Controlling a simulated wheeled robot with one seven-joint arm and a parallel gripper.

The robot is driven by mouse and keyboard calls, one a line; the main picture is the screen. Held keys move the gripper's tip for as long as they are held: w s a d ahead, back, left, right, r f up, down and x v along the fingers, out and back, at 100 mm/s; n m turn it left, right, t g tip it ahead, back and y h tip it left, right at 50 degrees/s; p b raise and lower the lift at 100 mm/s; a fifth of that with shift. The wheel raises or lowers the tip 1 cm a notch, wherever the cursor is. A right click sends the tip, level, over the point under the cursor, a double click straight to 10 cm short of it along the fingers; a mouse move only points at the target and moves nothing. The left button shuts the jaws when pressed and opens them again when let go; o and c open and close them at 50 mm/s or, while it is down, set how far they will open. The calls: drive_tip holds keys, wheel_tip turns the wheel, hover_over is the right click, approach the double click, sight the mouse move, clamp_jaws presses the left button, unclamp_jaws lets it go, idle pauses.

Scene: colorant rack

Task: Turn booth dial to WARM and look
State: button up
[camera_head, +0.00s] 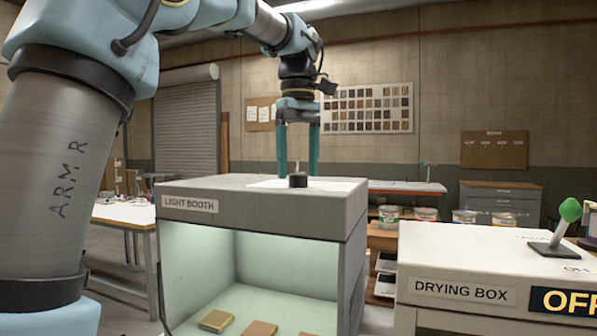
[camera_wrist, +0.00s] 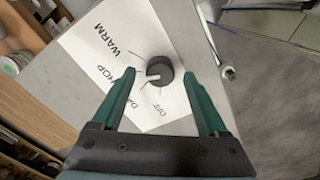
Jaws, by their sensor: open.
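The light booth (camera_head: 265,203) is a grey box with a lit, pale greenish interior. Its black round dial (camera_head: 298,180) stands on a white label sheet on top. In the wrist view the dial (camera_wrist: 163,67) has a white pointer mark on its left side, toward the SHOP and day labels; the exact setting is hard to tell. WARM is printed at the sheet's upper left and OFF below the dial. My gripper (camera_head: 298,171) points down above the dial. Its teal fingers are open on either side of the dial, with gaps; the left finger partly covers a label.
Several sample blocks (camera_head: 217,320) lie inside the booth. A white drying box (camera_head: 425,258) with a green-knobbed lever (camera_head: 560,226) and an OFF display stands to the right. Paint tubs (camera_head: 426,214) stand behind. The booth top around the dial is clear.

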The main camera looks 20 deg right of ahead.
drive_tip(key=shift+f, duration=0.7)
clamp_jaws()
